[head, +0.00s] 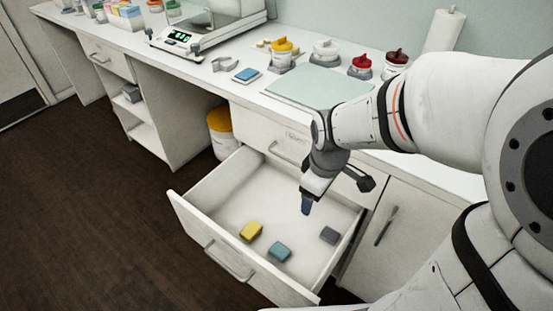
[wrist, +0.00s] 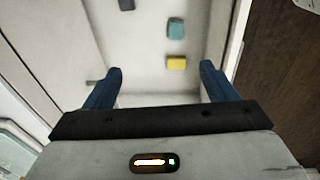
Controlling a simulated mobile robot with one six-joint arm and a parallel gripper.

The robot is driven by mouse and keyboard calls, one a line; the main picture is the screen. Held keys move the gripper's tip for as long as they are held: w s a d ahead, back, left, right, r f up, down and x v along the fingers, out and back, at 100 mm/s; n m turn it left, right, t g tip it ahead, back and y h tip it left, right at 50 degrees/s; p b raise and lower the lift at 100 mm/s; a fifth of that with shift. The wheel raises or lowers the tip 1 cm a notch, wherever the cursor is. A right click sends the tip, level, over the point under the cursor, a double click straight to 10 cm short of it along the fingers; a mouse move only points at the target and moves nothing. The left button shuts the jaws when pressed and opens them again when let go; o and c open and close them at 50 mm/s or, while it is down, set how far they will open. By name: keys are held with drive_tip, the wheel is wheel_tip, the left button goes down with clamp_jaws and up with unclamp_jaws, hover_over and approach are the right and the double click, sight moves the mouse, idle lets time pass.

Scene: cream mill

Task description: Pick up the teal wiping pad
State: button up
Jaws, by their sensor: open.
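The teal wiping pad (head: 279,251) lies flat in the open drawer, between a yellow pad (head: 251,230) and a grey pad (head: 329,235). In the wrist view the teal pad (wrist: 175,29) is beyond the fingertips, with the yellow pad (wrist: 177,62) nearer and the grey pad (wrist: 126,4) at the top edge. My gripper (head: 306,208) hangs above the drawer, behind and to the right of the teal pad in the head view. Its blue fingers (wrist: 160,71) are apart with nothing held between them.
The drawer (head: 197,231) has raised walls around the pads. The counter (head: 205,79) above carries a scale (head: 183,38), a blue pad (head: 246,75), a pale board (head: 317,87) and several lidded jars. A yellow-topped container (head: 219,120) stands behind the drawer. Open floor lies left.

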drive_tip(key=shift+o, duration=0.5)
drive_tip(key=w+a+f+n+b, duration=0.1)
drive_tip(key=f+n+b, duration=0.1)
drive_tip(key=f, duration=0.3)
drive_tip(key=w+a+f+n+b, duration=0.1)
drive_tip(key=a+f+n, duration=0.1)
drive_tip(key=f+n, duration=0.2)
drive_tip(key=w+a+f+n+g+b, duration=0.1)
drive_tip(key=a+f+n+b, duration=0.1)
drive_tip(key=f, duration=0.5)
drive_tip(key=shift+w+f+n+b, duration=0.15)
drive_tip(key=shift+f+n+b, duration=0.2)
drive_tip(key=shift+n, duration=0.15)
drive_tip(key=n+b, duration=0.5)
drive_tip(key=n, duration=0.3)
hover_over(279, 251)
drive_tip(key=shift+g, duration=0.3)
drive_tip(key=f, duration=1.6)
drive_tip(key=shift+s+a+f, duration=0.1)
drive_tip(key=shift+s+a, duration=0.2)
drive_tip(key=shift+s, duration=0.05)
drive_tip(key=f, duration=0.1)
drive_tip(key=f+b, duration=0.1)
drive_tip(key=f, duration=0.3)
drive_tip(key=shift+w+d+f+b, duration=0.15)
drive_tip(key=shift+w+d+b, duration=0.15)
drive_tip(key=c, duration=1.1)
